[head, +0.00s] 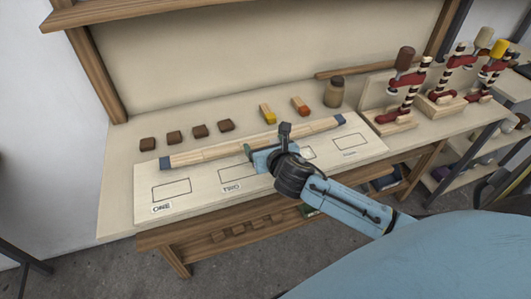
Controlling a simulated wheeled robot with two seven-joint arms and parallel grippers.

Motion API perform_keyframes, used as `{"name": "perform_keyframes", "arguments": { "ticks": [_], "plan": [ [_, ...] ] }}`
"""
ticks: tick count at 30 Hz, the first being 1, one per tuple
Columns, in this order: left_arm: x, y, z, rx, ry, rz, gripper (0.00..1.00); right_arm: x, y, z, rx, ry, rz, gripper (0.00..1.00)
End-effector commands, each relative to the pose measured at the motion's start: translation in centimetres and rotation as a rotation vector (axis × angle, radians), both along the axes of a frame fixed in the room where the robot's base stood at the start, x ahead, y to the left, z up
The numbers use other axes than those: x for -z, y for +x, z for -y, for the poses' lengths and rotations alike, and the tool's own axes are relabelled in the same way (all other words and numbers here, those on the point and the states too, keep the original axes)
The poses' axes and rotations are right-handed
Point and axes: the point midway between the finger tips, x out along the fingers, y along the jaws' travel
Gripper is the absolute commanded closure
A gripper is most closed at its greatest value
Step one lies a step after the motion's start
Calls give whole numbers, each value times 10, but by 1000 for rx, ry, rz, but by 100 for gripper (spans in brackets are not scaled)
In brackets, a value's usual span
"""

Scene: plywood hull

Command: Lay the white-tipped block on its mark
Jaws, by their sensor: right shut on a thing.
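My right gripper (262,156) is over the pale board (205,199), near the TWO mark (238,172). It is shut on a small piece with a dark green end (247,150), mostly hidden by the jaws. I cannot make out a white tip on any block. The ONE mark (171,189) is an empty outline at the board's left end. Another mark, partly hidden, lies just right of the gripper, and the last mark (350,142) is empty at the right. My left gripper is not in view.
A long wooden strip (205,154) with blue ends lies along the board's back. Behind it are several dark brown blocks (199,131), a yellow-tipped block (268,114), an orange-tipped block (301,107) and a jar (334,92). Red clamps (407,82) stand at the right.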

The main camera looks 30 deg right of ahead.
Motion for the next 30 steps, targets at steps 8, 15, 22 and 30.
{"name": "perform_keyframes", "arguments": {
  "ticks": [8,15,22,30],
  "plan": [
    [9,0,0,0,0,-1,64,26,0,0,0,0,0,41],
    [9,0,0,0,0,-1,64,28,0,0,0,-2,-1,41],
    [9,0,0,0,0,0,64,28,0,0,1,-1,-1,0],
    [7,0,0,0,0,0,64,23,-4,-1,-1,0,-2,0]
  ]
}}
